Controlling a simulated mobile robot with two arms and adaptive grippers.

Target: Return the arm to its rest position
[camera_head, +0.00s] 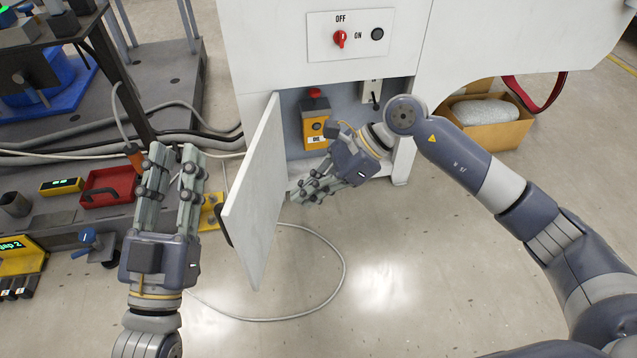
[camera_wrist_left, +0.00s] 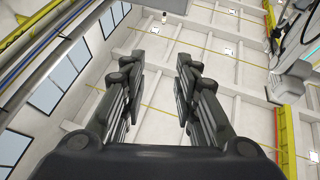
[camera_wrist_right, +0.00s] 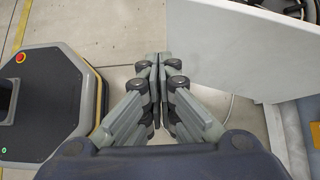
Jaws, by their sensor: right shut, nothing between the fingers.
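My right gripper (camera_head: 314,188) is in front of the white machine, beside the inner side of its open door. Its fingers are shut and empty, pressed together in the right wrist view (camera_wrist_right: 158,65). My right arm reaches in from the right side of the head view. My left gripper (camera_head: 176,155) points up at the left, with its fingers apart and nothing between them. The left wrist view (camera_wrist_left: 160,70) also shows the two fingers apart, against the ceiling.
The white door (camera_head: 256,195) stands open between my two grippers. A yellow box with a red button (camera_head: 315,115) sits in the recess behind. A red tray (camera_head: 108,187) lies on the bench at left. A cardboard box (camera_head: 490,130) stands at right. A cable (camera_head: 340,275) lies on the floor.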

